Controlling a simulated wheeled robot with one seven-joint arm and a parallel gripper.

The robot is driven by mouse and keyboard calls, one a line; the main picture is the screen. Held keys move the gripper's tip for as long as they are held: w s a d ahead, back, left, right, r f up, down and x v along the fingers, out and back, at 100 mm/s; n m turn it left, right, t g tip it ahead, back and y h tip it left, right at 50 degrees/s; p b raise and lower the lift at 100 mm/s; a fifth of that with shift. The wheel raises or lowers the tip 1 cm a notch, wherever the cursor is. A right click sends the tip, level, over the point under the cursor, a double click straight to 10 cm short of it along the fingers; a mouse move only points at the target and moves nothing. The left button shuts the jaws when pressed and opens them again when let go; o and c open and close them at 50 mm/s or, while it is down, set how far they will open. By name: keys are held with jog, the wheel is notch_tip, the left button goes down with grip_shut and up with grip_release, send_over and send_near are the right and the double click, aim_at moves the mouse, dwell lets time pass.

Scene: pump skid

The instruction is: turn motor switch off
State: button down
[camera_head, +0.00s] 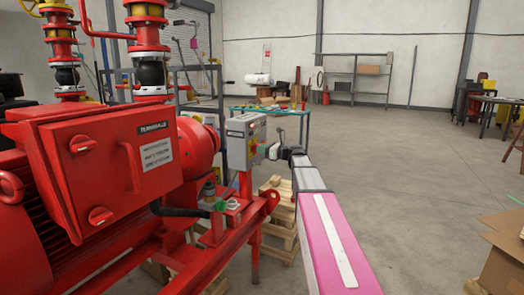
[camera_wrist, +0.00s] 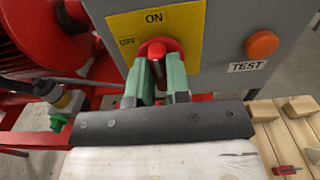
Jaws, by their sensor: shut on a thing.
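The motor switch is a red rotary knob (camera_wrist: 155,50) on a yellow plate (camera_wrist: 184,24) marked ON at the top and OFF at the left. The plate is on a grey control box (camera_wrist: 228,30), which also shows in the head view (camera_head: 240,134) on a red post. My gripper (camera_wrist: 158,78) has two green fingers closed on the knob, one on its left and one on its right. The knob's grip looks roughly upright, in line with ON; the fingers hide part of it. In the head view my gripper (camera_head: 261,151) reaches the box's right-hand face.
An orange button (camera_wrist: 262,44) with a TEST label (camera_wrist: 247,66) is right of the switch. A red terminal box (camera_head: 115,165) and pump pipework fill the left. Wooden pallets (camera_head: 279,212) stand below the grey box. Open floor lies to the right.

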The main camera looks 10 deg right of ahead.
jog(key=n, duration=1.7)
jog(key=shift+s+a+f, duration=0.15)
jog(key=shift+s+f, duration=0.1)
jog(key=shift+f, duration=0.05)
jog(key=shift+n, duration=0.4)
jog(key=c, duration=1.1)
grip_release()
jog(key=v, duration=1)
jog(key=shift+s+d, duration=0.2)
jog(key=shift+d, duration=0.15)
